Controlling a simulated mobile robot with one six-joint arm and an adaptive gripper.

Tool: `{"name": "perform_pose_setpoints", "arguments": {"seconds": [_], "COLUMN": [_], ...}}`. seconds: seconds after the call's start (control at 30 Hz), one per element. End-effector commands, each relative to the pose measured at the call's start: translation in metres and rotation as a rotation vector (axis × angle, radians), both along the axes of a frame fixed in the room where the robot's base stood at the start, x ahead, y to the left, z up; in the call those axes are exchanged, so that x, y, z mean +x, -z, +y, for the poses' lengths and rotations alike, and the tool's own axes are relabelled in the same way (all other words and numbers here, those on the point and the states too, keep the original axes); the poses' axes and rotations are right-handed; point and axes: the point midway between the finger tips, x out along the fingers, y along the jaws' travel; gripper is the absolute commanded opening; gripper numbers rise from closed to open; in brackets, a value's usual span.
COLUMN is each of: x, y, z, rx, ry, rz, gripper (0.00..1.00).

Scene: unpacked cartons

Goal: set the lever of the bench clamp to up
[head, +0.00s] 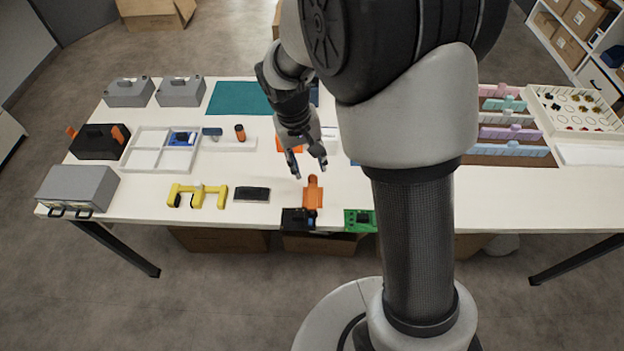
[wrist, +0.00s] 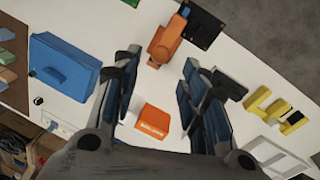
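An orange part (head: 312,195) stands by a black block (head: 298,219) at the table's near edge; I take it for the bench clamp, though its lever is too small to make out clearly. In the wrist view the orange part (wrist: 164,42) lies ahead of my fingers, with a small blue piece (wrist: 184,12) at its far end and a black plate (wrist: 208,28) beside it. My gripper (head: 310,169) is open and empty above the table, just behind the orange part. It also shows in the wrist view (wrist: 160,80), fingers apart and touching nothing.
An orange box (wrist: 152,121) lies below my gripper. A blue box (wrist: 64,68) stands to one side. A yellow bracket (head: 198,195), a dark pad (head: 252,194) and a green board (head: 359,220) are near the front edge. White table top is bare between them.

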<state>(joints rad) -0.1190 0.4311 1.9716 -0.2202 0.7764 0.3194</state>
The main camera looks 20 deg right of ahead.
Motion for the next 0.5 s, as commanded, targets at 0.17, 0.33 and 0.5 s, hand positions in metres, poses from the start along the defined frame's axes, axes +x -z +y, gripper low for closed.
{"name": "perform_pose_setpoints", "arguments": {"seconds": [0.17, 0.33, 0.5], "x": [-0.001, -0.001, 0.0], "y": [0.041, 0.065, 0.075], "z": [-0.006, -0.01, -0.012], "rx": [0.0, 0.0, 0.0], "ry": [0.0, -0.001, 0.0], "rz": [0.003, 0.002, 0.0], "gripper": [0.4, 0.4, 0.4]}}
